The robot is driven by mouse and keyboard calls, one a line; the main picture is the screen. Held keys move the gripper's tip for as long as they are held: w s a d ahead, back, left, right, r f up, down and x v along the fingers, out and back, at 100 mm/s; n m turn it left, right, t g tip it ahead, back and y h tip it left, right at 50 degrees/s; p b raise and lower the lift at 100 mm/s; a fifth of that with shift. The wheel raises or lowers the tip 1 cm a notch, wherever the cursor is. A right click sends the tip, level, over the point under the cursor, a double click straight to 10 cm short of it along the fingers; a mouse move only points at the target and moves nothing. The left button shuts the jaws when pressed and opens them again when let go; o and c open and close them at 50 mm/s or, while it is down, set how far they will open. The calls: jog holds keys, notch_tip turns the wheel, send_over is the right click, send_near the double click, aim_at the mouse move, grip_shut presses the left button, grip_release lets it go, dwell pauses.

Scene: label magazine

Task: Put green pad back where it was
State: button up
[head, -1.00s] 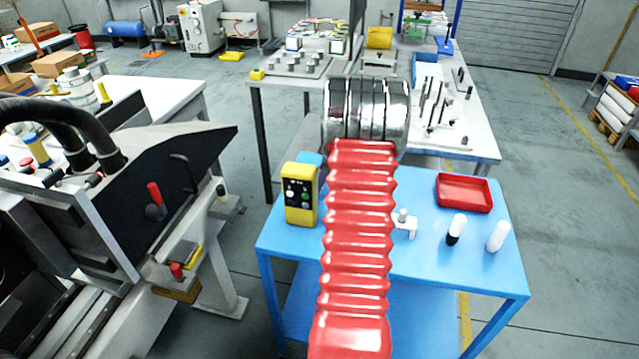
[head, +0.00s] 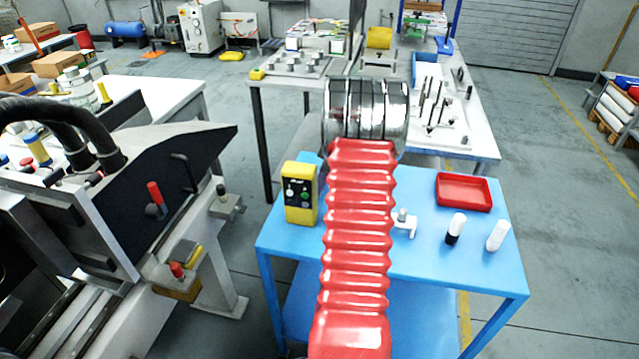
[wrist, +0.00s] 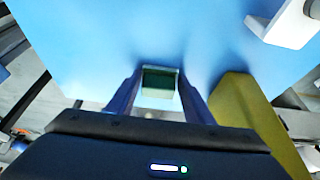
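In the wrist view, the green pad (wrist: 160,80) is a small block with a dark green face and a paler lower edge. It sits between the fingertips of my gripper (wrist: 160,88). Both dark blue fingers reach its sides, and my gripper looks shut on it. The blue table top fills the view beyond the pad; the gap between them is hard to judge. In the head view my red ribbed arm and its chrome end hide the gripper and pad. The pad's former place cannot be made out.
The yellow box (wrist: 240,115) stands close right of my fingers in the wrist view. A dark machine (head: 150,180) stands left.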

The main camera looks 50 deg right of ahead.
jog(key=shift+s+d+r, duration=0.1)
jog(key=shift+d+r, duration=0.1)
jog(key=v, duration=1.1)
jog(key=shift+r, duration=0.4)
jog(key=shift+s, duration=0.25)
